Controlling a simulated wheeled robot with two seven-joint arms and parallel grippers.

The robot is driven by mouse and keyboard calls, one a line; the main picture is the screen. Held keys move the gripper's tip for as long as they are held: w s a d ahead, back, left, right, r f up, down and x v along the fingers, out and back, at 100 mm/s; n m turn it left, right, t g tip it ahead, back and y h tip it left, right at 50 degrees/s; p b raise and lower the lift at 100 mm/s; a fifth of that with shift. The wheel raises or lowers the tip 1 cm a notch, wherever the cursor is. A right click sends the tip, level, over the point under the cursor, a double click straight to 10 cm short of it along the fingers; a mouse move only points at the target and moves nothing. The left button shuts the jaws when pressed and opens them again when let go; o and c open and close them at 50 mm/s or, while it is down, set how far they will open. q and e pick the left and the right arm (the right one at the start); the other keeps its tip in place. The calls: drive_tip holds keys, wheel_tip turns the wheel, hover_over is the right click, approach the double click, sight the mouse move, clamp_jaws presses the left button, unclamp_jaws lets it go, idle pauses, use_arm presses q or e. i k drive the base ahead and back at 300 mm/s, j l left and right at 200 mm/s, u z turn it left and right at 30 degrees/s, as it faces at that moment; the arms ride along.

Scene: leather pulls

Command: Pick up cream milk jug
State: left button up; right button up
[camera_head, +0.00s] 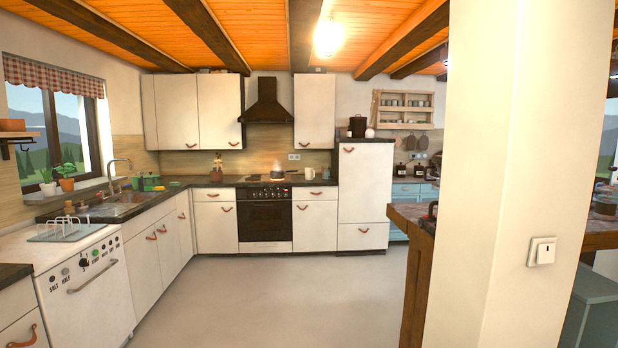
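A small cream-white vessel (309,174) with a handle on its right side stands upright on the dark counter, right of the stove. It is far off and small, and I cannot tell whether it is the milk jug or a mug. Another small whitish rounded thing (369,133) sits on top of the tall white cabinet (364,185), also too small to name. Neither of my grippers is in view.
A wide pillar (500,180) fills the near right. A wooden table (408,212) juts out behind it. A white dishwasher (90,285) and sink counter (120,208) line the left. The grey floor (260,300) is clear up to the oven (265,215).

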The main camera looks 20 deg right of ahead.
sight(308, 172)
drive_tip(key=i+z, duration=0.35)
drive_tip(key=i, duration=3.95)
